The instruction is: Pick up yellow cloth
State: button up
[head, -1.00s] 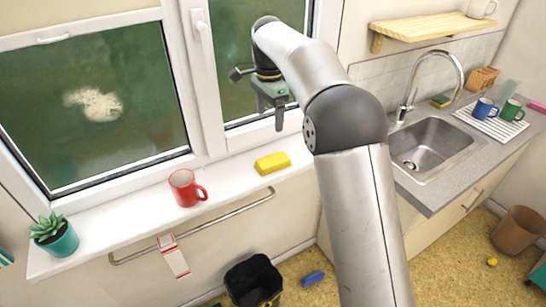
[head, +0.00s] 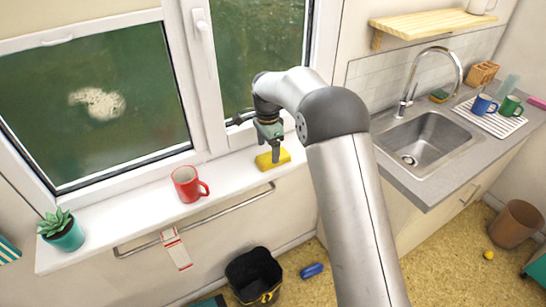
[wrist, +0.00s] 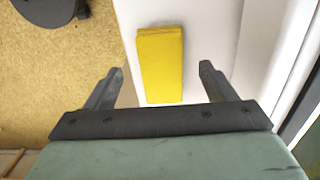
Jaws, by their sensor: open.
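The yellow cloth (head: 268,161) is a folded block lying on the white windowsill, right of the red mug. In the wrist view the yellow cloth (wrist: 160,65) lies ahead of and between the fingers, with sill showing around it. My gripper (head: 275,158) is just above the cloth in the head view and partly covers it. In the wrist view my gripper (wrist: 161,84) is open, with one finger on each side and nothing held. I cannot tell whether the fingertips touch the cloth.
A red mug (head: 187,184) and a potted plant (head: 62,231) stand on the sill to the left. The window (head: 100,100) is behind. A rail (head: 200,225) runs below the sill, and a black bin (head: 252,277) stands on the floor. The sill between mug and cloth is clear.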

aim_at(268, 157)
jog(key=shift+w+f+p, duration=0.15)
jog(key=shift+f+p, duration=0.3)
jog(key=shift+f, duration=1.35)
jog(key=c, duration=1.1)
jog(key=shift+o, duration=0.2)
jog(key=shift+r, duration=0.45)
notch_tip(268, 157, up, 2)
jog(key=shift+r+b, duration=0.2)
jog(key=shift+b, duration=0.3)
jog(key=s+a+r+b, duration=0.4)
jog(key=s+r, duration=0.5)
jog(key=s, duration=0.4)
jog(key=shift+a+r+b, duration=0.3)
jog(key=shift+a+r, duration=0.05)
jog(key=shift+a, duration=0.2)
